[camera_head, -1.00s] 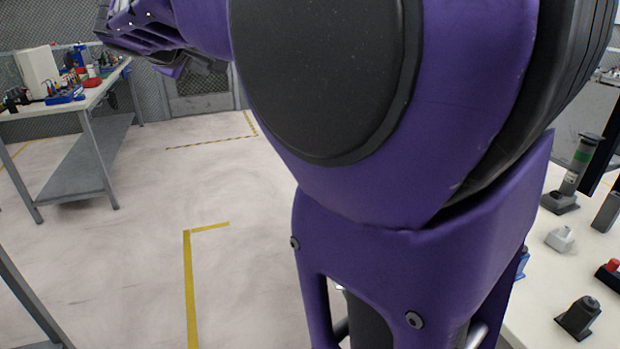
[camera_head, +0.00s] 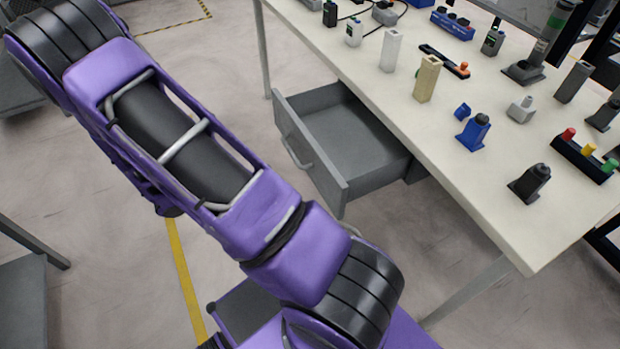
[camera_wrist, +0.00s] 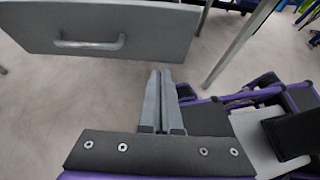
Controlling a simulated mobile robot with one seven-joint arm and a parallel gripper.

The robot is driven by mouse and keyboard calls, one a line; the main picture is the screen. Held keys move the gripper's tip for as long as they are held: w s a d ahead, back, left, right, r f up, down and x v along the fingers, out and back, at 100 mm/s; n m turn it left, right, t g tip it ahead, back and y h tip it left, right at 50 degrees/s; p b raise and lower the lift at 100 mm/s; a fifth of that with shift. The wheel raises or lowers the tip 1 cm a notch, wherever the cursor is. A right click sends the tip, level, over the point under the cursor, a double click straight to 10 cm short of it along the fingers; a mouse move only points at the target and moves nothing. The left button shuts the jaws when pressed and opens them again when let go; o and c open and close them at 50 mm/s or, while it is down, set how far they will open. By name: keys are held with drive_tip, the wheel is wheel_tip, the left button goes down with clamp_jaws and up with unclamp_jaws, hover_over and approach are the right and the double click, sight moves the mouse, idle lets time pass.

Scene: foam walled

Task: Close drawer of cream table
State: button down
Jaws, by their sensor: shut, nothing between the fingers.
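The cream table (camera_head: 470,190) stands at the right in the head view. Its grey drawer (camera_head: 355,140) hangs below the tabletop, pulled well open, and its inside looks empty. The drawer front with its bar handle (camera_head: 297,153) faces left toward my arm. In the wrist view the drawer front (camera_wrist: 150,30) fills the upper left, with its handle (camera_wrist: 90,44) near its middle. My gripper (camera_wrist: 164,74) is shut and empty, its fingertips just below the drawer front in the picture and seemingly apart from it. The gripper itself is not clear in the head view.
Blocks, connectors and a button panel (camera_head: 585,158) stand on the tabletop. Table legs (camera_head: 468,290) stand near the drawer. A grey shelf (camera_head: 22,300) is at the left edge.

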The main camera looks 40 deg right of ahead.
drive_tip(key=b, duration=0.2)
approach(327, 186)
wheel_tip(327, 186, down, 3)
drive_tip(key=d, duration=0.2)
drive_tip(key=s+d, duration=0.1)
drive_tip(key=shift+s+d, duration=0.1)
drive_tip(key=shift+d, duration=0.25)
drive_tip(key=shift+s+d, duration=0.15)
drive_tip(key=shift+d, duration=0.6)
drive_tip(key=shift+d, duration=0.2)
